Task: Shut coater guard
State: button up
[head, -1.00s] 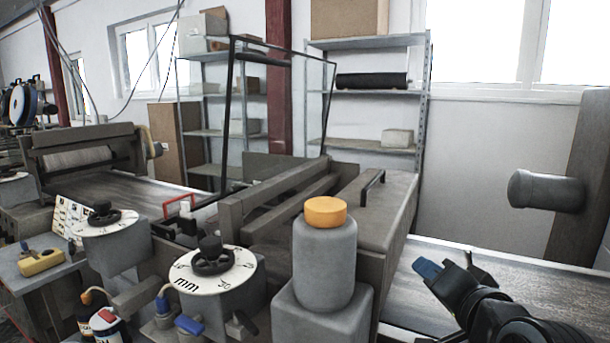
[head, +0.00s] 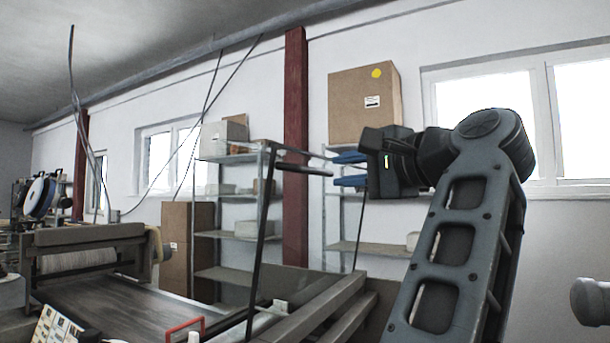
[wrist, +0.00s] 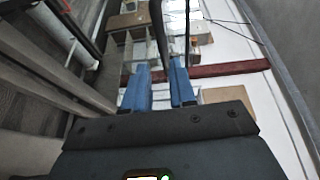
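The coater guard, a clear panel in a thin dark frame (head: 262,230), stands raised and upright over the coater. A dark bar handle (head: 303,169) juts from its upper part. My gripper (head: 335,170) is at the guard's top right, its two blue fingers apart, one above the other, level with the handle's end. In the wrist view my gripper (wrist: 160,72) has a gap between the blue fingers, and a dark bar (wrist: 157,30) runs into that gap. I cannot tell whether the fingers touch it. The guard's lower right is partly hidden by my arm.
The coater's grey rails (head: 330,310) lie below the guard. A roller unit over the conveyor (head: 85,240) stands at left. Shelves with boxes and a cardboard box (head: 362,105) stand behind, against the wall. A grey cylinder (head: 590,301) sticks in at right.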

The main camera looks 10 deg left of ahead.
aim_at(318, 172)
jog(key=x, duration=0.2)
jog(key=p+x, duration=0.1)
jog(key=x, duration=0.2)
jog(key=p+x, duration=0.1)
jog(key=x, duration=0.2)
jog(key=shift+s+a+r, duration=0.15)
jog(key=shift+r, duration=0.15)
grip_shut()
